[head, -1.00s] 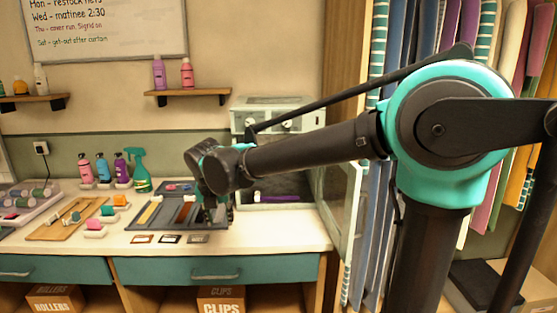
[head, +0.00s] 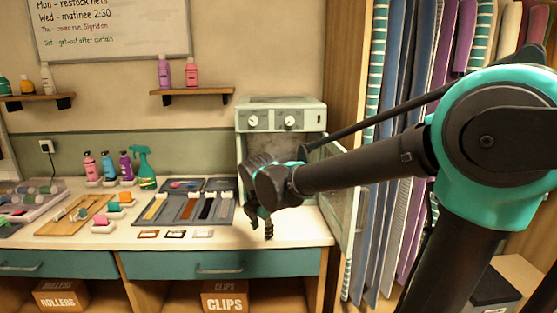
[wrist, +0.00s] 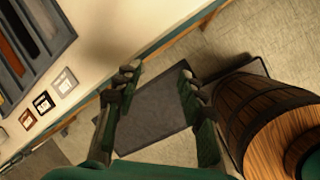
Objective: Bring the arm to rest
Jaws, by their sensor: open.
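My gripper (head: 262,222) hangs at the end of my arm above the right part of the white counter (head: 290,232), in front of the small white oven-like cabinet (head: 281,120). In the wrist view my gripper (wrist: 160,80) has its two fingers spread wide with nothing between them. Past the fingers I see the counter edge and the floor with a dark mat (wrist: 150,105).
A grey sectioned tray (head: 226,212) with coloured strips lies left of my gripper, with small framed swatches (head: 202,234) before it. The cabinet's glass door (head: 345,200) stands open at right. A wooden barrel (wrist: 255,110) shows in the wrist view.

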